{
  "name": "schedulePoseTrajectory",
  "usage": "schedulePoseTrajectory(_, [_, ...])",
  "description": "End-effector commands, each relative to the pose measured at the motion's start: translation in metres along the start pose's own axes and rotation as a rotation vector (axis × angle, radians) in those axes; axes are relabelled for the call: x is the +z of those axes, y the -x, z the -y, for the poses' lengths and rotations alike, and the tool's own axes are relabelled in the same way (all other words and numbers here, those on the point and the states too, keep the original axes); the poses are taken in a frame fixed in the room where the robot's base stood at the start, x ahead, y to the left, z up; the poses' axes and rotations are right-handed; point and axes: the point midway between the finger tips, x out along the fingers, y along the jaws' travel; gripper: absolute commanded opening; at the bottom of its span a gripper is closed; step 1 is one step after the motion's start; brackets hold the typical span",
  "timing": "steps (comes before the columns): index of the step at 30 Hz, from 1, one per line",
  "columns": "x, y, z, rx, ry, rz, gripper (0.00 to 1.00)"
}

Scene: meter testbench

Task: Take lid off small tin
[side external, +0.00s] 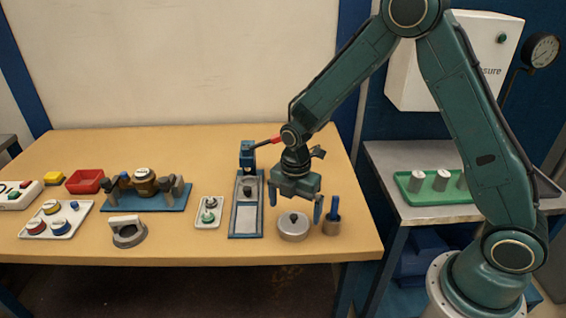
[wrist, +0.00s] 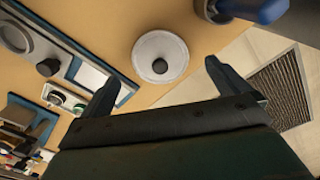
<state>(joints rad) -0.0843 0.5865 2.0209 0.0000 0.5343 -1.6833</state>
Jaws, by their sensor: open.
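The small tin (side external: 292,232) is a round metal tin near the front right of the table. Its silver lid (side external: 293,219) is on it, with a dark round knob (side external: 293,216) on top. In the wrist view the lid (wrist: 145,62) shows from above with its knob (wrist: 160,66) near the middle. My gripper (side external: 296,212) is above the tin, with its fingers apart and pointing down. In the wrist view the two fingertips (wrist: 158,75) are spread, with nothing between them. I cannot tell how far the fingertips are above the knob.
A brown cup (side external: 331,225) with a blue-handled tool (side external: 335,206) stands just right of the tin. A blue fixture (side external: 233,220) with a grey plate stands to the left, and a small white tray (side external: 208,223) beyond it. The table's front edge is close to the tin.

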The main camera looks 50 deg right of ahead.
Motion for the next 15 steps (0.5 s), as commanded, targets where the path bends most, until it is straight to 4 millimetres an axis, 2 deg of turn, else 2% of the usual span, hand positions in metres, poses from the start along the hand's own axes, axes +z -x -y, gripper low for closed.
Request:
schedulePoseTrajectory(7, [-0.001, -0.027, 0.001, -0.002, 0.000, 0.000, 1.00])
schedulePoseTrajectory(15, [-0.001, -0.034, 0.000, 0.000, 0.000, 0.000, 1.00])
